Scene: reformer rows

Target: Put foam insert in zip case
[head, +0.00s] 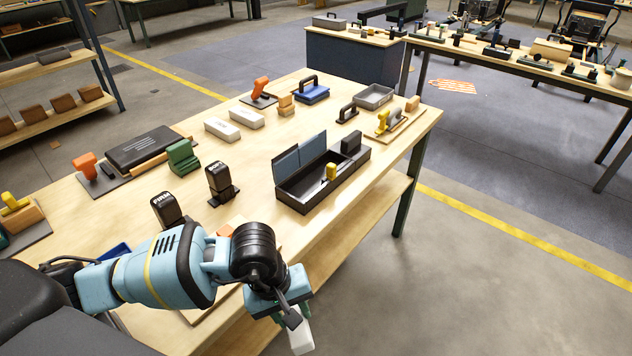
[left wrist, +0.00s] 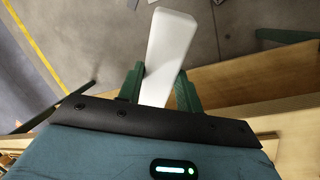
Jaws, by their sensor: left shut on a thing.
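My left gripper (head: 290,322) is shut on a plain white block, apparently the foam insert (head: 301,339). It hangs beyond the table's front edge, over the floor. In the left wrist view the white block (left wrist: 168,50) stands tilted between the green fingers (left wrist: 158,90) and sticks out past their tips. An open dark case (head: 290,202) with blue-grey lid panels stands on the table and holds a yellow-handled item. A closed black case (head: 139,148) lies farther left. I cannot tell which one is the zip case. My right gripper is not in view.
The wooden table (head: 262,160) also bears two white blocks (head: 221,128), a green block (head: 183,157), black stamp-like items (head: 220,184), a blue case (head: 312,93) and a grey tray (head: 374,96). Bare tabletop lies around the open case. The floor to the right is clear.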

